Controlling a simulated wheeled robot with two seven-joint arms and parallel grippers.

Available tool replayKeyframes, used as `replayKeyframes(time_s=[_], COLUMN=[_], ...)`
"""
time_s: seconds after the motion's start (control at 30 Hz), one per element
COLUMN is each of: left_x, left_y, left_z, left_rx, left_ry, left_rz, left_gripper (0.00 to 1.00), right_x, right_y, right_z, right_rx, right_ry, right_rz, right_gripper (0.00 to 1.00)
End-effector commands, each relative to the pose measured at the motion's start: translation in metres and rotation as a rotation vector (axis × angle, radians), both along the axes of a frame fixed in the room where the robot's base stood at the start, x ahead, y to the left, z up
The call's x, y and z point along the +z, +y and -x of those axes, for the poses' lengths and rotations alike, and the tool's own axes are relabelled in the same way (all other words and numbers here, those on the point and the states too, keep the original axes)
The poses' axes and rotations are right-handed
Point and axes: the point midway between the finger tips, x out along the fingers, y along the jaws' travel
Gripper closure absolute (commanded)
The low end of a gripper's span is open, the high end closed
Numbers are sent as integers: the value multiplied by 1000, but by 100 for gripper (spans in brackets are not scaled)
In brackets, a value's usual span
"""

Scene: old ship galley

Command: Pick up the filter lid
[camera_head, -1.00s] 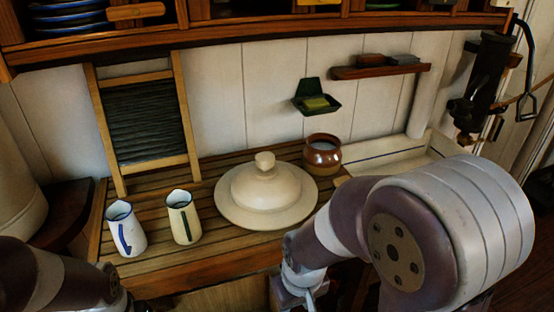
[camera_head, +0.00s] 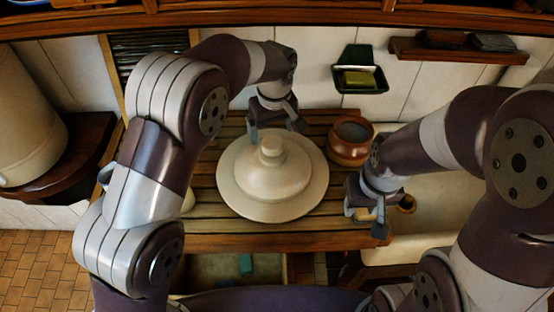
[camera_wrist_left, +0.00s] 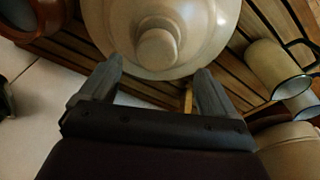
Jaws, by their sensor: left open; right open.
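The filter lid (camera_head: 270,185) is a cream, wide-brimmed dome with a round knob on top, lying on the slatted wooden board. In the left wrist view the lid (camera_wrist_left: 195,25) and its knob (camera_wrist_left: 158,48) show just beyond my fingers. My left gripper (camera_head: 277,133) is open and empty, pointing down at the far side of the knob. In the left wrist view its fingertips (camera_wrist_left: 157,72) are spread to either side of the knob's line; I cannot tell whether they touch the lid. My right gripper (camera_head: 366,214) is open and empty, right of the lid near the board's front edge.
A brown pot (camera_head: 350,140) stands close right of the lid. Two enamel jugs (camera_wrist_left: 278,68) show in the left wrist view; my left arm mostly hides them in the head view. A green soap dish (camera_head: 360,80) and a wooden shelf (camera_head: 455,50) hang on the back wall.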

Motion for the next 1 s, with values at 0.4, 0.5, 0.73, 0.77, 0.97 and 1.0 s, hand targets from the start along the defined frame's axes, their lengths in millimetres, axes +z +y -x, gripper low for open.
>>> replayKeyframes(time_s=[0.4,0.5,0.73,0.77,0.97,1.0], left_x=[-61,-63,-63,-63,-61,-61], left_y=[6,6,6,6,5,5], left_z=[-5,-6,-6,-6,-7,-7], left_rx=[-3,-3,-4,-4,-5,-5], left_ry=[1,-1,0,0,-5,-5], left_rz=[0,1,0,0,3,3], left_gripper=[10,10,55,65,100,100], right_x=[39,37,37,37,37,37], right_y=[0,0,0,0,0,0], right_z=[0,0,0,0,0,0], right_rx=[0,0,0,0,0,0], right_ry=[0,0,0,0,0,0], right_rz=[0,0,0,0,0,0], right_gripper=[57,57,57,57,57,57])
